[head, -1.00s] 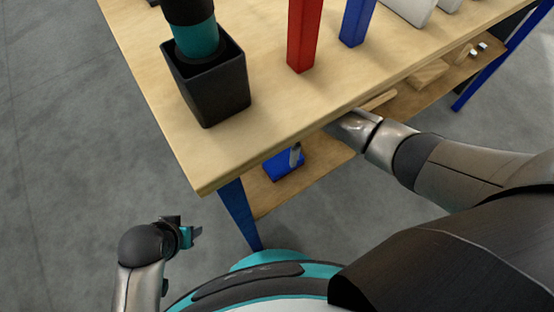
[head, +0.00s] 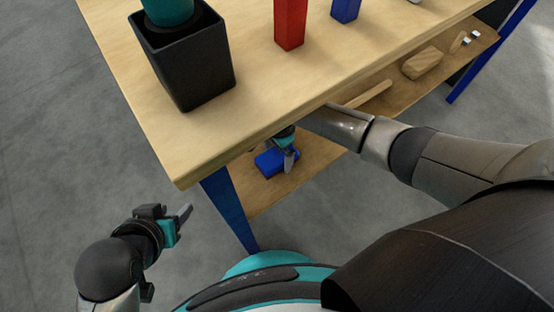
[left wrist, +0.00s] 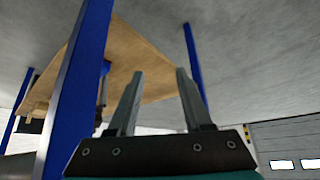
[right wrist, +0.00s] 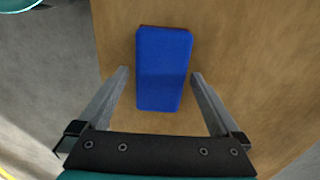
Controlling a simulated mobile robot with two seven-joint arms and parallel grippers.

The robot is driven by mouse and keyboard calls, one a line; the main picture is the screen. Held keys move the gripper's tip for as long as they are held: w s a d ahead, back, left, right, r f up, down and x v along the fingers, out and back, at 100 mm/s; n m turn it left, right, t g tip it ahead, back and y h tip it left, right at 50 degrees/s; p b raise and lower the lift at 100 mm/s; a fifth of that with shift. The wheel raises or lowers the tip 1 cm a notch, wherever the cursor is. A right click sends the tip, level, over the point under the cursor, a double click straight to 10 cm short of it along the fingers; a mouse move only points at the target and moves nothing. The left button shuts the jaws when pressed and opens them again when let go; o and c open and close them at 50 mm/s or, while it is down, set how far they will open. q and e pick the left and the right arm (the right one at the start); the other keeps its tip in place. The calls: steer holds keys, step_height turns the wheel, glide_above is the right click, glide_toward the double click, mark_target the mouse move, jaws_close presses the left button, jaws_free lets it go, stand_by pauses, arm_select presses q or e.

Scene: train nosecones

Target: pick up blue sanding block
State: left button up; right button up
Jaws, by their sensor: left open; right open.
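The blue sanding block (head: 272,161) lies on the lower wooden shelf, under the near edge of the tabletop. In the right wrist view the block (right wrist: 164,68) lies flat, lengthwise to the view, just ahead of and between the open fingers. My right gripper (head: 291,158) is over the block in the head view, its arm passing under the tabletop. In the right wrist view my right gripper (right wrist: 159,75) is open and empty. My left gripper (head: 186,213) is off the table at the lower left; in the left wrist view my left gripper (left wrist: 158,72) is open and empty.
The tabletop (head: 210,130) overhangs the shelf (head: 318,150). A blue table leg (head: 229,210) stands left of the block. A black bin (head: 188,65), a red post (head: 290,25) and a blue post (head: 345,10) stand on top. Wooden pieces (head: 420,64) lie farther along the shelf.

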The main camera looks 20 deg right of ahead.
steer(key=shift+f+b, duration=0.4)
steer(key=shift+f, duration=0.4)
arm_select(q)
steer(key=w+d+t, duration=0.1)
steer(key=w+d+t+h, duration=0.1)
steer(key=d, duration=0.1)
steer(key=shift+w+f, duration=0.1)
arm_select(e)
steer(key=c, duration=1.4)
arm_select(q)
steer(key=shift+a, duration=0.15)
arm_select(e)
steer(key=shift+r, duration=0.1)
